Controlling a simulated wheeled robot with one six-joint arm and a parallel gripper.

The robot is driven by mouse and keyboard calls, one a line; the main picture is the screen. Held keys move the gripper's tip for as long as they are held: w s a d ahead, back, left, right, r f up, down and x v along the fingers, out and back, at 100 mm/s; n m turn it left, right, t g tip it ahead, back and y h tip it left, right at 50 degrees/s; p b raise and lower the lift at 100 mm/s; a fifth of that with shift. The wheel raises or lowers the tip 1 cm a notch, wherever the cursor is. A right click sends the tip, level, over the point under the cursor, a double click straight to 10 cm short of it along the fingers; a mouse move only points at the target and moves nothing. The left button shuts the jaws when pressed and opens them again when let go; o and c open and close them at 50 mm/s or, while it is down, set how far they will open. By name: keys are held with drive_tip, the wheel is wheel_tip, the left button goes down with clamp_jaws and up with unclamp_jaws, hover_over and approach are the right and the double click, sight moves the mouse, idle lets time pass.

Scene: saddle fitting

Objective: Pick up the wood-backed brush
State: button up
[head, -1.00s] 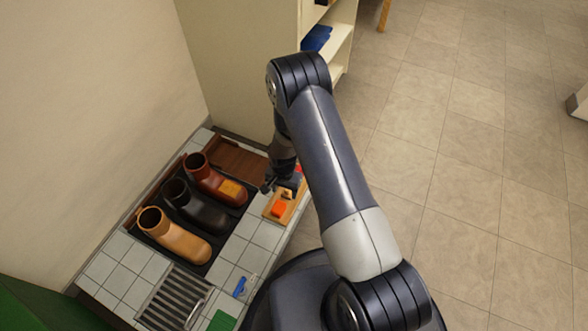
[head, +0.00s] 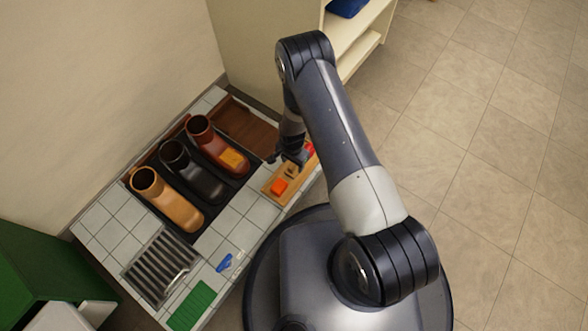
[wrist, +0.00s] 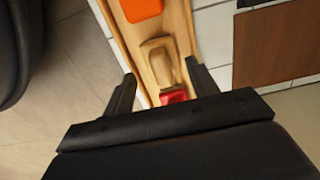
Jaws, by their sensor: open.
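The wood-backed brush (wrist: 160,64) appears as a tan wooden block in the wrist view, lying in a long light-wood tray (wrist: 186,22). In the head view the brush (head: 291,170) is a small brown shape beside the gripper, partly hidden. Its bristles cannot be made out. My gripper (wrist: 160,80) is open and empty, with one finger on each side of the tray's near part and the brush between or just beyond the tips. In the head view my gripper (head: 283,158) hangs at the tray's left edge. I cannot tell its height above the brush.
An orange block (head: 279,187) and a red item (wrist: 174,96) share the tray with the brush. A metal grate (head: 160,264), blue item (head: 225,263) and green pad (head: 192,305) lie nearer. White tile is clear between.

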sight(294, 165)
drive_tip(key=f+b, duration=0.1)
drive_tip(key=f, duration=0.2)
drive_tip(key=f+b, duration=0.1)
drive_tip(key=f, duration=0.1)
drive_tip(key=shift+w+d+f+b, duration=0.15)
drive_tip(key=shift+w+d+b, duration=0.1)
drive_tip(key=shift+b, duration=0.05)
drive_tip(key=c, duration=0.8)
